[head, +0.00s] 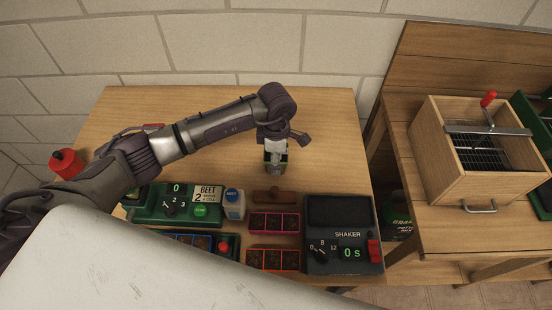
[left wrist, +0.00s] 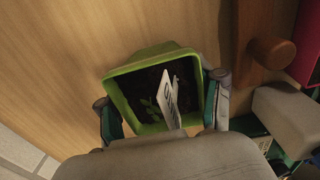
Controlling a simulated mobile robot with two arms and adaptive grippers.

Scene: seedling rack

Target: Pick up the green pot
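The green pot (left wrist: 155,55) is square and holds dark soil, a small seedling and a white label with writing. My right gripper is not in view.
Near the pot are a brown-handled tool (head: 274,196), a white bottle with a blue cap (head: 235,204), a green dial device (head: 150,209), pink (head: 274,222) and red trays (head: 273,259), and a shaker (head: 342,212). A wooden sieve box (head: 438,150) stands right. The table behind the pot is clear.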

